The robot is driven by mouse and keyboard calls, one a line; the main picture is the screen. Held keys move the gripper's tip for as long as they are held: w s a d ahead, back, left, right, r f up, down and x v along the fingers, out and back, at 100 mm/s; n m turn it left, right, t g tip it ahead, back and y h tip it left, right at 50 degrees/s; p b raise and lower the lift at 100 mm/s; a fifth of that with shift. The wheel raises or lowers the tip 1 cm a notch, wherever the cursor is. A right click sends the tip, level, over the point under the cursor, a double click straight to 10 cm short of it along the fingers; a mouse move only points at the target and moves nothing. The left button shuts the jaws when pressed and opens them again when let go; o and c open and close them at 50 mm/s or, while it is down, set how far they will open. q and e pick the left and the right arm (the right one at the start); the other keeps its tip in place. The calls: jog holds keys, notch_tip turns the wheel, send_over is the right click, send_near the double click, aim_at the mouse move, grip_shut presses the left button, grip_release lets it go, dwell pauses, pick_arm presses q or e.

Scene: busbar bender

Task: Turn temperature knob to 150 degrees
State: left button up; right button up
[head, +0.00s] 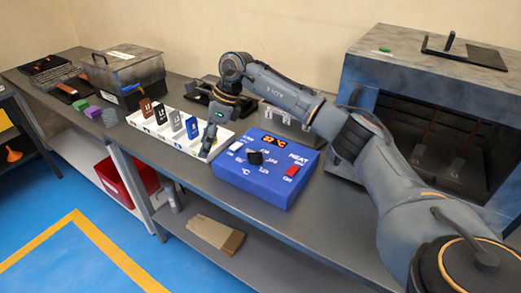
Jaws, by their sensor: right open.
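The blue heat control box (254,190) sits on the grey workbench, in the middle of the head view. Its black temperature knob (255,158) is on the top face, ringed by white scale marks too small to read surely. A small orange display (271,139) is at its back, and a red switch (292,170) is at its right under the word HEAT. My right gripper (208,146) points down, open, left of the box and over the right end of a white tray, apart from the knob. My left gripper is not in view.
The white tray (176,157) holds several upright coloured pieces. A grey oven-like chamber (425,75) stands at the right. A metal toolbox (125,75) is at the back left. A red bin (112,182) and wooden pieces (215,233) are on the lower shelf.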

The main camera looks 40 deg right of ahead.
aim_at(256, 156)
jog(key=s+d+r+m+g+h, duration=0.1)
jog(key=s+d+r+h, duration=0.15)
jog(key=d, duration=0.55)
jog(key=s+d+r+g+h, duration=0.1)
jog(key=d+r+h, duration=0.1)
jog(key=d+r, duration=0.35)
jog(key=f, duration=0.5)
jog(key=d+f+p, duration=0.1)
jog(key=f, duration=0.4)
jog(key=f+p, duration=0.1)
jog(key=f, duration=0.4)
jog(key=shift+d+f, duration=0.3)
jog(key=shift+d, duration=0.05)
grip_shut()
